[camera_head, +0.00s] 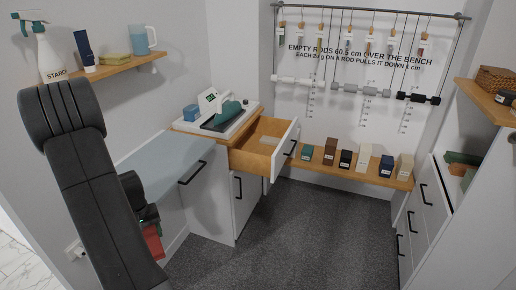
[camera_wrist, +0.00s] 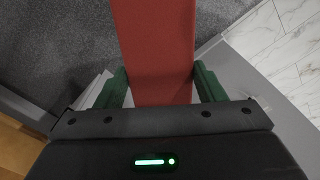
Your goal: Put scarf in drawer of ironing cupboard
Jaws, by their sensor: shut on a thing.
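My gripper (camera_wrist: 160,88) is shut on a flat red thing, which looks like the scarf (camera_wrist: 154,40). Its green fingers sit on either side of the red piece in the wrist view. In the head view the gripper (camera_head: 148,220) is low at the left, mostly behind my arm, and only a small part of the red scarf (camera_head: 154,243) shows.
A blue-grey board (camera_head: 160,165) lies between my arm and the open drawer. A bench (camera_head: 330,168) holds several small blocks. A right-hand cabinet (camera_head: 425,205) has an open top drawer. The carpet (camera_head: 310,225) is clear.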

